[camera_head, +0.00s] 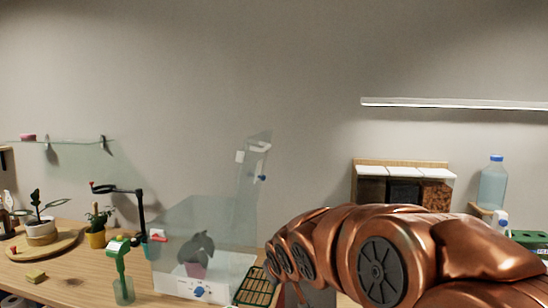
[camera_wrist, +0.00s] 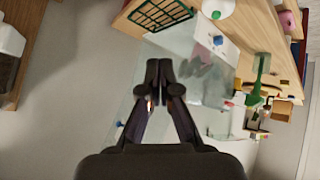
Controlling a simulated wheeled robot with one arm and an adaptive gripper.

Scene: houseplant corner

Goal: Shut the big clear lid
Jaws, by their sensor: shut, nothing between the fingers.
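The big clear lid (camera_head: 256,172) stands open, tilted up steeply above the right side of a clear box (camera_head: 195,218) in the head view. A white and a blue fitting show on the lid. The box has a white base with a blue knob (camera_head: 200,291), and a dark-leaved plant (camera_head: 197,247) is inside. In the wrist view my gripper (camera_wrist: 166,70) is shut and empty, in front of clear panels. The blue knob also shows there (camera_wrist: 217,41). The gap between fingertips and lid is hard to judge. My arm hides the gripper in the head view.
A green grid tray (camera_head: 256,287) lies right of the box. A green scoop-like tool in a cup (camera_head: 123,288), a black lamp-like stand (camera_head: 140,210) and potted plants stand left. A jar rack (camera_head: 403,170) and water bottle (camera_head: 492,187) are at right. Air above the box is clear.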

